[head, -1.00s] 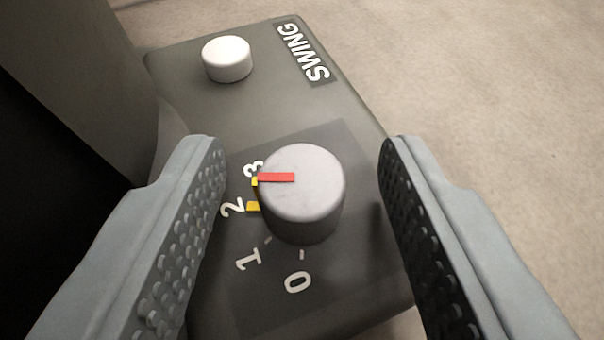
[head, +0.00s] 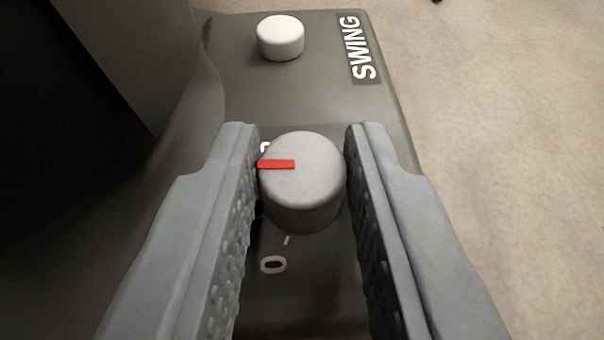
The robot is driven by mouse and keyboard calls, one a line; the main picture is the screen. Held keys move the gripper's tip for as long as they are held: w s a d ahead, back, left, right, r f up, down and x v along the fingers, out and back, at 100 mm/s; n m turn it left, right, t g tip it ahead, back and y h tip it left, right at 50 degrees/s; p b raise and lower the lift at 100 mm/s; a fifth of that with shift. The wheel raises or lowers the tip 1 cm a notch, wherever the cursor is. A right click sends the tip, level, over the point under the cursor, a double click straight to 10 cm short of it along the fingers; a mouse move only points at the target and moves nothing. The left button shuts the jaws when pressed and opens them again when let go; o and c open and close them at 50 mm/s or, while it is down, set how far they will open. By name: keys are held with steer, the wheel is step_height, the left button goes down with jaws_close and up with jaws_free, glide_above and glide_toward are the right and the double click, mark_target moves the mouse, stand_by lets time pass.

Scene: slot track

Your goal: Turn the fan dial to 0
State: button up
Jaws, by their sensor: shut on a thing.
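The fan dial (head: 303,190) is a grey round knob with a red pointer bar on top, in the middle of the head view. The bar points left, toward the partly hidden 3 mark. The white 0 (head: 273,265) shows below the dial, with a short tick beside it. The 1 and 2 are hidden behind the left finger. My gripper (head: 302,165) is shut on the dial, one finger on its left side and one on its right.
A white button (head: 281,38) stands on the dark fan base (head: 300,95) beyond the dial, beside a SWING label (head: 359,47). A dark column (head: 120,60) rises at the left. Pale floor lies clear at the right.

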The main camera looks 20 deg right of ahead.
steer(key=n+y, duration=0.1)
steer(key=y, duration=0.1)
steer(key=n+t+y, duration=0.1)
steer(key=n+y, duration=0.1)
steer(key=shift+s+d+n, duration=0.1)
steer(key=shift+d+n, duration=0.2)
steer(key=shift+d, duration=0.1)
steer(key=n+y, duration=0.1)
steer(key=y, duration=0.1)
steer(key=n+y, duration=0.2)
steer(key=shift+d+n, duration=0.2)
steer(key=shift+n, duration=0.1)
steer(key=n+g+y, duration=0.1)
steer(key=y, duration=0.1)
steer(key=n+y, duration=0.2)
steer(key=shift+d+n+g, duration=0.2)
steer(key=shift+n+g, duration=0.1)
steer(key=shift+g, duration=0.1)
steer(key=shift+w+d+n+g+y, duration=0.1)
steer(key=shift+w+n+g+y, duration=0.05)
steer(key=shift+n+g+y, duration=0.6)
steer(key=shift+w+n+g+y, duration=0.15)
steer(key=shift+n+g+y, duration=0.4)
steer(key=shift+n+y, duration=0.35)
steer(key=o, duration=1)
